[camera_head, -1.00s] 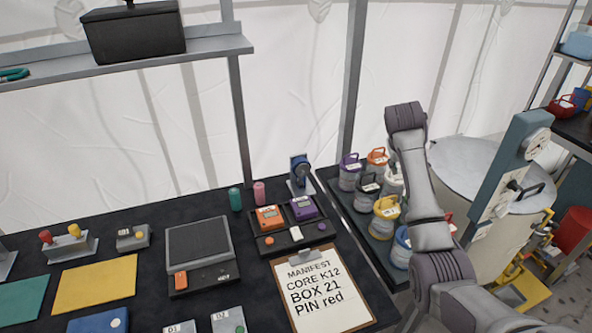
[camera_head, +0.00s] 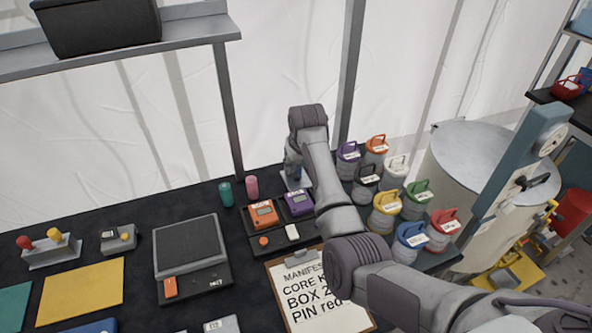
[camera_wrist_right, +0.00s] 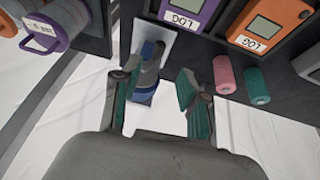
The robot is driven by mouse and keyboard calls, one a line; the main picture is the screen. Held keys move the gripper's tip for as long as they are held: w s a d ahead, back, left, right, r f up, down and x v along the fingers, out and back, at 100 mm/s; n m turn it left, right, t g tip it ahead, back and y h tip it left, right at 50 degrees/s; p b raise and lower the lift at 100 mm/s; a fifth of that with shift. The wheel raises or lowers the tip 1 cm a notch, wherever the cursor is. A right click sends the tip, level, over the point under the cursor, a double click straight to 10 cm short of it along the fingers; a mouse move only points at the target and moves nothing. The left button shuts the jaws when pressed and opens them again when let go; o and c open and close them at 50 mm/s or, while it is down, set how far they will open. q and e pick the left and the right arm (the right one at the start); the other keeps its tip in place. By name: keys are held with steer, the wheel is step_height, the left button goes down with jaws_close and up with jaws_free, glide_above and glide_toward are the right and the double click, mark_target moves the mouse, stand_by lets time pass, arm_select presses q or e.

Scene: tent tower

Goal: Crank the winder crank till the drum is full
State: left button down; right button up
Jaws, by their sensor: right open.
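A small blue and dark grey device (camera_wrist_right: 148,72) on a pale metal base plate (camera_wrist_right: 172,48) stands at the back edge of the black table. I take it for the winder; its crank and drum cannot be told apart here. My right gripper (camera_wrist_right: 157,95) is open over it, with its two fingers apart and the device showing between them, nearer the left finger. I cannot tell whether they touch. In the head view my right arm hides most of the device, and the gripper is mostly hidden behind my wrist. My left gripper is out of view.
An orange logger (camera_head: 263,214) and a purple logger (camera_head: 299,203) sit close by, with green (camera_head: 225,194) and pink (camera_head: 252,187) cylinders to their left. Several lidded canisters stand to the right. A teal post (camera_head: 522,155) with a black handle stands farther right.

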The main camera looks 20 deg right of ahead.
mark_target(296, 174)
steer(key=x, duration=0.5)
steer(key=shift+w+d+f, duration=0.1)
steer(key=shift+w+d, duration=0.05)
steer(key=shift+w, duration=0.05)
steer(key=shift+w+f, duration=0.2)
steer(key=shift+f, duration=0.4)
steer(key=shift+w+f, duration=0.15)
steer(key=shift+f, duration=0.15)
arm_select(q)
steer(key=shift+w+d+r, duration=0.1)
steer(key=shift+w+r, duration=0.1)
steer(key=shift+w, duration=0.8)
arm_select(e)
steer(key=shift+f, duration=0.1)
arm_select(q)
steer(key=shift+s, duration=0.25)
arm_select(e)
jaws_close()
